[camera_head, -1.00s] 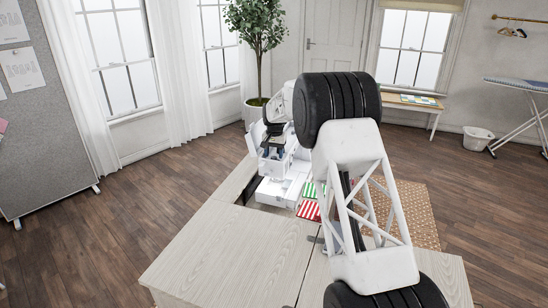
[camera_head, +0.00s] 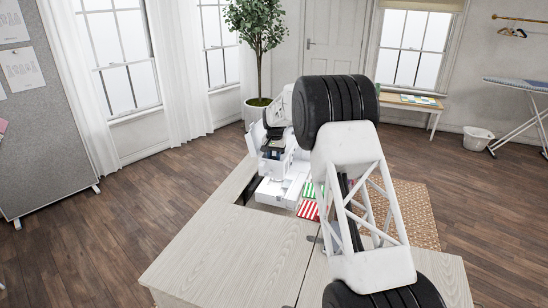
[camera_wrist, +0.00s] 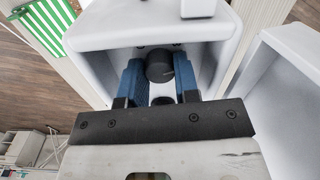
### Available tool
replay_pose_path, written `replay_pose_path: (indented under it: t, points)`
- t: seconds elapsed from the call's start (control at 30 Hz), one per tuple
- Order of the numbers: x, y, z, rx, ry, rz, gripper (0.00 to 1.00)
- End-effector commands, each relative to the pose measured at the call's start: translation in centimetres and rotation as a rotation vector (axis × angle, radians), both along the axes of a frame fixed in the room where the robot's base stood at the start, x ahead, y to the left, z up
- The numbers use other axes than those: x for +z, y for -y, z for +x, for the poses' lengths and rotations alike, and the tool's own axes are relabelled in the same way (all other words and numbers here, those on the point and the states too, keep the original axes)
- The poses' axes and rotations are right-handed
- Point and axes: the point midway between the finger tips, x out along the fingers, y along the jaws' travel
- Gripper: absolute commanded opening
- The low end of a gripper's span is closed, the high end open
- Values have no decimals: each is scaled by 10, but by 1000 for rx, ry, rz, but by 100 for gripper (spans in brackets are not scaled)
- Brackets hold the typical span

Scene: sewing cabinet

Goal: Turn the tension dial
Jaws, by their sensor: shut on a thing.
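The sewing machine (camera_head: 284,182) is white and stands in the cabinet opening in the head view, partly hidden by my arm. In the wrist view its white housing (camera_wrist: 85,35) surrounds a recess. The tension dial (camera_wrist: 159,65) is a dark round knob in that recess, between the two blue fingers. My gripper (camera_wrist: 159,80) is shut on the dial, a finger at each side of it. The gripper also shows small at the machine in the head view (camera_head: 274,148).
The pale wood cabinet top (camera_head: 215,245) is bare in front of the machine. Red striped fabric (camera_head: 308,210) and green striped fabric (camera_head: 309,190) lie right of the machine. A potted tree (camera_head: 258,105) stands behind.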

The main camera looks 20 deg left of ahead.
Motion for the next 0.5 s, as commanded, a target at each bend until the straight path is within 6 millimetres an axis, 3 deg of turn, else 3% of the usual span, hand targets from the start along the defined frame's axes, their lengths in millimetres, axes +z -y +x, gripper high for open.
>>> replay_pose_path:
  t: [0.5]
  points:
    - [0,0,0,189,-1,0,5]
